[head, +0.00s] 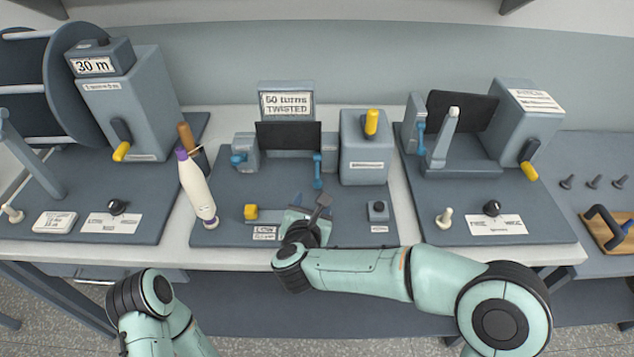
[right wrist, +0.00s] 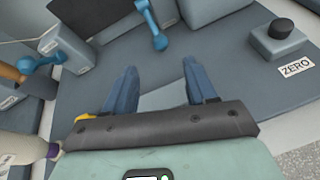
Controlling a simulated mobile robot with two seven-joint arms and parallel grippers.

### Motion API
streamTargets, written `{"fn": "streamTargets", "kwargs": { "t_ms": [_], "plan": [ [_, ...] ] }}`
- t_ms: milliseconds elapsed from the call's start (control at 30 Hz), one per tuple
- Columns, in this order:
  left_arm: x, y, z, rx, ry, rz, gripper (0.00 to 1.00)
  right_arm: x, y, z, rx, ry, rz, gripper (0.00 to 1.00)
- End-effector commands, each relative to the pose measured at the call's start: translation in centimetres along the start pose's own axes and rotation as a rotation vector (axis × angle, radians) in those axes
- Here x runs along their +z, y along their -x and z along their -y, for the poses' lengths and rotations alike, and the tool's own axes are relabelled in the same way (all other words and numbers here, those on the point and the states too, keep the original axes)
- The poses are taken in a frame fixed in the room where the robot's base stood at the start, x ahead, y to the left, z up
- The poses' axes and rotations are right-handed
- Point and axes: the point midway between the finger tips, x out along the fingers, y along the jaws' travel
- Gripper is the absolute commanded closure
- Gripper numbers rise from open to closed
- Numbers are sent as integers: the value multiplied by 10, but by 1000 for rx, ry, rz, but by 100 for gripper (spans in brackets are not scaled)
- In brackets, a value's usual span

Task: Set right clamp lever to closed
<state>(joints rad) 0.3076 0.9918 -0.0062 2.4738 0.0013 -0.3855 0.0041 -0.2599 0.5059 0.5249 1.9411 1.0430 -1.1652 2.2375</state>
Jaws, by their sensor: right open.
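The right clamp lever (head: 318,171) is blue and sits at the right end of the dark panel on the middle station, under the "50 turns TWISTED" sign. Its handle points down toward the front. In the right wrist view the lever (right wrist: 152,25) is at the top, ahead of the fingers and apart from them. My right gripper (head: 309,213) is over the front of the middle station, nearer the front than the lever. In the right wrist view the gripper (right wrist: 159,75) is open with nothing between its blue fingers. My left gripper is out of view; only part of my left arm shows.
A second blue lever (head: 238,158) is left of the panel. A grey box with a yellow handle (head: 371,123) stands close right of the lever. The ZERO button block (right wrist: 278,40) is at right.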

Motion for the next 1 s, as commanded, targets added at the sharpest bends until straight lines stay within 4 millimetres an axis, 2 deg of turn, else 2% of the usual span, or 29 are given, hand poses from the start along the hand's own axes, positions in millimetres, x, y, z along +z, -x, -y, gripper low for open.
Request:
{"fn": "streamTargets", "kwargs": {
  "t_ms": [33, 200, 400, 600, 867, 900, 967, 1000],
  "plan": [
    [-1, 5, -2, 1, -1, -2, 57, 1, -12, 1, -4, 0, -2, 44],
    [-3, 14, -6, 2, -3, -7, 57, 1, -49, 1, -3, 1, -2, 44],
    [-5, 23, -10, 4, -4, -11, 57, 1, -81, 0, -1, 2, 0, 44],
    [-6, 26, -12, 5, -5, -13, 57, 1, -96, 1, -1, 2, 1, 44],
    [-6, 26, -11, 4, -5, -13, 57, 0, -97, 1, 0, 3, 1, 44],
    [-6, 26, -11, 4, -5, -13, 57, 0, -97, 1, 0, 3, 0, 47],
    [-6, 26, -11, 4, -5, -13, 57, 0, -97, 1, 0, 3, 0, 66],
    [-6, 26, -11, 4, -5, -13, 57, 0, -97, 1, 0, 2, 0, 80]
  ]
}}
